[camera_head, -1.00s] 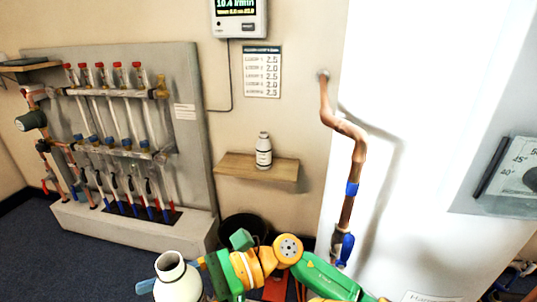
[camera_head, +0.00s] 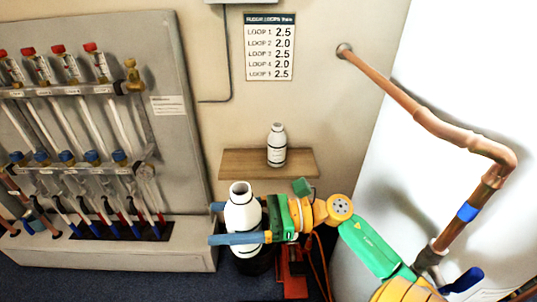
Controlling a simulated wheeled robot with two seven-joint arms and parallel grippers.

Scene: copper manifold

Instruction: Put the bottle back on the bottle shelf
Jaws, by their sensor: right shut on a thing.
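A white bottle (camera_head: 243,212) with an open neck and dark bands stands upright between the blue fingers of my right gripper (camera_head: 226,223), which is shut on it. The wooden bottle shelf (camera_head: 238,164) is on the wall. The held bottle shows below the shelf's left part in the picture, nearer to me and apart from it. A second, similar white bottle (camera_head: 277,146) stands upright on the shelf, right of its middle. The left part of the shelf top is bare. My left gripper is not in view.
The manifold panel (camera_head: 178,60) with its tubes and valves stands at the left. A copper pipe (camera_head: 430,115) with a blue valve handle (camera_head: 463,281) runs along the white cylinder (camera_head: 400,190) at the right.

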